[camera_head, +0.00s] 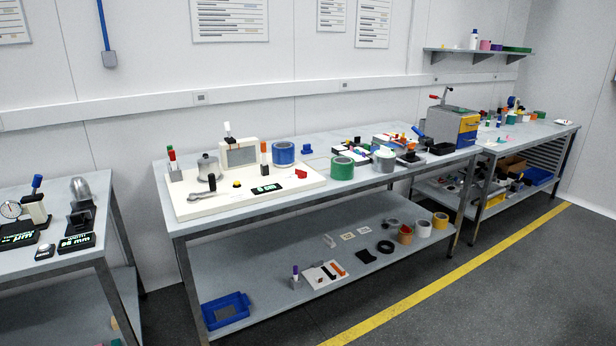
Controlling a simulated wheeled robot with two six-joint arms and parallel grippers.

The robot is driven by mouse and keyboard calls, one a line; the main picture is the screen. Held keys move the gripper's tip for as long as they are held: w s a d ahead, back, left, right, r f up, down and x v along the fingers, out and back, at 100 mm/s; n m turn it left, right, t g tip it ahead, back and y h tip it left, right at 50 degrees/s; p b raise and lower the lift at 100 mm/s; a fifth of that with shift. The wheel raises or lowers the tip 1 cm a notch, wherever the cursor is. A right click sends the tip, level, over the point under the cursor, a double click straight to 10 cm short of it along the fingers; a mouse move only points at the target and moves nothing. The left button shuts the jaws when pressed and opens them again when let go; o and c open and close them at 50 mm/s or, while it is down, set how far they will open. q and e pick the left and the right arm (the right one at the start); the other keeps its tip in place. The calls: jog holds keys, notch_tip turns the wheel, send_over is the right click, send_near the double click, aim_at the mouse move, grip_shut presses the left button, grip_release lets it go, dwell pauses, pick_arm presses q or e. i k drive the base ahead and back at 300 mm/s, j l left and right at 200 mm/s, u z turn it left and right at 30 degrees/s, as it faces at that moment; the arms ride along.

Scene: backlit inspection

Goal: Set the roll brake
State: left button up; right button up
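Neither of my grippers is in view. No part here can be picked out for certain as the roll brake. On the middle bench (385,184), a cream board (215,208) carries a framed grey panel (241,156), a grey rounded part (208,167) and several upright handles. One handle (171,157) has a red and green top, and another (264,151) is orange. A small red part (301,174) lies near the board's right end. A blue roll (283,153) stands at the board's back right.
A grey machine (446,128) with yellow and blue drawers stands at the bench's right end. The lower shelf (270,265) holds a blue tray (225,310) and several rolls. A left bench (68,262) holds gauges. Grey floor with a yellow line (450,275) is clear in front.

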aim_at(302, 175)
jog(key=i+j, duration=0.15)
jog(key=i+l, duration=0.5)
jog(key=i, duration=0.15)
jog(key=i+l, duration=0.5)
jog(key=i, duration=0.15)
